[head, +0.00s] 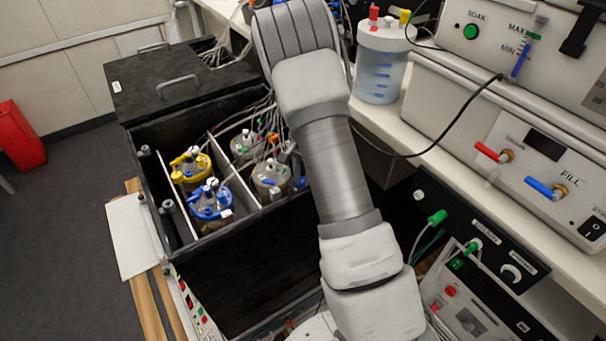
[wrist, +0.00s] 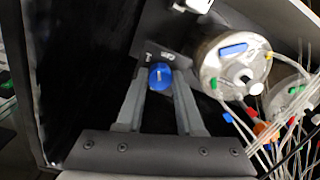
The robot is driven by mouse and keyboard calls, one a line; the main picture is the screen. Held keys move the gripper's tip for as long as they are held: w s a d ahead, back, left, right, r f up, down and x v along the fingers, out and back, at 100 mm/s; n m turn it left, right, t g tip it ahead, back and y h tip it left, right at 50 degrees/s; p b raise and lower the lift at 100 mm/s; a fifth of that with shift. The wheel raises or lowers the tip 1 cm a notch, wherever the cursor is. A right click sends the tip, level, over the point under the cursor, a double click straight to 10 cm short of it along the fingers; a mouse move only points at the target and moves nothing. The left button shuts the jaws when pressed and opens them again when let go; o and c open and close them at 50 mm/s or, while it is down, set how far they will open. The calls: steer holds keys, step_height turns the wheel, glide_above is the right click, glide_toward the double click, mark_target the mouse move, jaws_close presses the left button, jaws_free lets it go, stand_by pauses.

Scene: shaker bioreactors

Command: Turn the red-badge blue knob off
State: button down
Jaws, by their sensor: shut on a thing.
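A round blue knob (wrist: 161,75) with a pale pointer line on its face shows in the wrist view, on a small dark panel (wrist: 150,50) with white marks. I cannot make out a red badge on it. My gripper (wrist: 160,82) has its two grey fingers on either side of the knob and is shut on it. The pointer line looks roughly upright in the picture. In the head view, my arm hides the knob and my gripper.
A metal-topped vessel (wrist: 228,65) with a blue label stands right of the knob, with tubes and coloured connectors nearby. In the head view, a black open box (head: 240,265) holds several vessels, including yellow-topped (head: 190,166) and blue-topped (head: 211,201) ones. Instruments line the right bench.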

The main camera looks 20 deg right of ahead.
steer(key=m+p, duration=0.2)
steer(key=m, duration=0.4)
steer(key=shift+w, duration=0.1)
stand_by(0.5)
steer(key=c, duration=0.5)
jaws_free()
steer(key=shift+c, duration=0.2)
step_height(320, 180, up, 18)
steer(key=p, duration=0.2)
steer(key=shift+f, duration=0.25)
